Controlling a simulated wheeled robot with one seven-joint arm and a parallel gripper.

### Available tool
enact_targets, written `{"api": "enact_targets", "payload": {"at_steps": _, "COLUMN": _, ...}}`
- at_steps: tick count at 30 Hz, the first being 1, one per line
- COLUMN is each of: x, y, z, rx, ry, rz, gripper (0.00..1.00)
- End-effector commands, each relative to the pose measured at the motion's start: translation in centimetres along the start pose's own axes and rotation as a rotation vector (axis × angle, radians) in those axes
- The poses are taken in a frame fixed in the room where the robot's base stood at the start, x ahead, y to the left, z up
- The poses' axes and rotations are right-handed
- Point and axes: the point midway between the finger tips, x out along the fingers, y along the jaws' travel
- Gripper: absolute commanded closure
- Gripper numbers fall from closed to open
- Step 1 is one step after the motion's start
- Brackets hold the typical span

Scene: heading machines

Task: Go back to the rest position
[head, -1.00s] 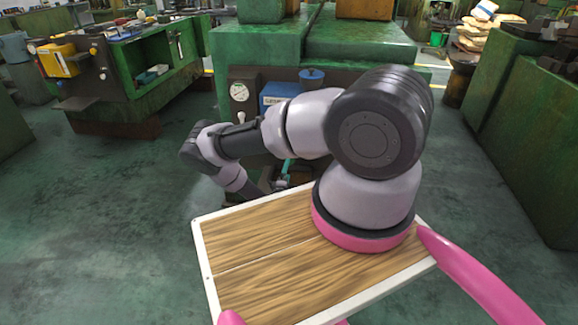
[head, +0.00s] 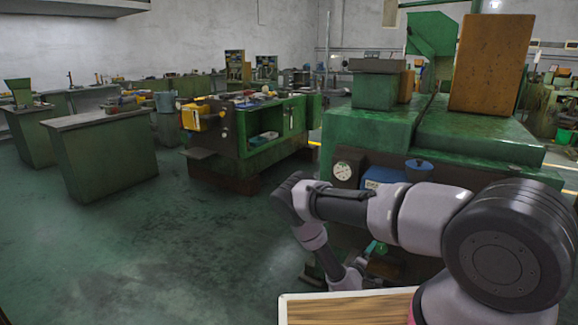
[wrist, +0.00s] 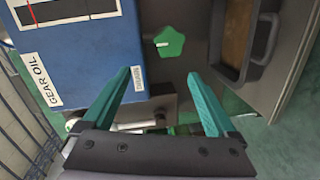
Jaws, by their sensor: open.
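My gripper (wrist: 162,80) is open in the wrist view. Its two teal fingers are spread apart, with nothing between them. A blue box labelled GEAR OIL (wrist: 85,50) is beside the left finger. A green knob (wrist: 170,42) shows beyond the fingertips; whether anything touches is unclear. In the head view my arm reaches left and bends down in front of the green machine (head: 370,128). Only a bit of teal at my gripper (head: 376,250) shows there, low in front of the machine.
A pressure gauge (head: 347,170), the blue box (head: 383,177) and a blue container (head: 418,169) are at the machine front. Open floor (head: 170,250) lies at the lower left.

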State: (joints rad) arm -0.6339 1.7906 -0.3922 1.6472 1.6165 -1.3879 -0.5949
Motion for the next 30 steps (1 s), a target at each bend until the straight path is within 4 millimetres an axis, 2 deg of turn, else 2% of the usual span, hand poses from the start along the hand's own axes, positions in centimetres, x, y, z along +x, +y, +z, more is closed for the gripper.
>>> {"api": "enact_targets", "payload": {"at_steps": 1, "x": 0.6, "y": 1.5, "z": -1.9, "rx": 0.08, "ry": -0.03, "rz": -0.034, "gripper": 0.08}}
{"api": "enact_targets", "payload": {"at_steps": 6, "x": 1.6, "y": 5.7, "z": -6.7, "rx": 0.325, "ry": -0.118, "rz": -0.173, "gripper": 0.08}}
{"api": "enact_targets", "payload": {"at_steps": 11, "x": 1.9, "y": 10.6, "z": -10.9, "rx": 0.54, "ry": -0.182, "rz": -0.305, "gripper": 0.08}}
{"api": "enact_targets", "payload": {"at_steps": 16, "x": 1.4, "y": 16.6, "z": -14.7, "rx": 0.747, "ry": -0.234, "rz": -0.447, "gripper": 0.08}}
{"api": "enact_targets", "payload": {"at_steps": 20, "x": 0.3, "y": 21.9, "z": -17.1, "rx": 0.89, "ry": -0.261, "rz": -0.556, "gripper": 0.08}}
{"api": "enact_targets", "payload": {"at_steps": 24, "x": -1.4, "y": 28.0, "z": -19.0, "rx": 1.021, "ry": -0.279, "rz": -0.673, "gripper": 0.08}}
{"api": "enact_targets", "payload": {"at_steps": 30, "x": -5.2, "y": 37.0, "z": -20.1, "rx": 1.17, "ry": -0.291, "rz": -0.835, "gripper": 0.08}}
